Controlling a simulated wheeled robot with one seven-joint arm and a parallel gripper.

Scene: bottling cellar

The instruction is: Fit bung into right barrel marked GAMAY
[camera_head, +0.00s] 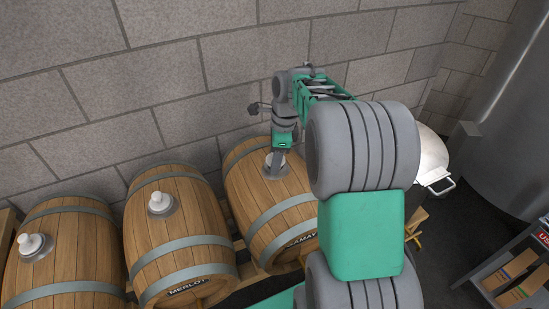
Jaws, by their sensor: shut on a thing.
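The barrel marked GAMAY (248,183) lies on its side, rightmost of the row, with its label partly hidden by my arm. My gripper (278,158) points down at the round fitting on top of this barrel. It is shut on the bung, which is small and mostly hidden by the fingers. I cannot tell whether the bung is in the hole or just above it.
The MERLOT barrel (183,228) has a white bung (158,200) in its top. Another barrel (72,262) at far left also carries a white bung (31,243). A block wall (180,70) stands close behind. A steel tank (500,125) and a shelf unit (490,275) are at right.

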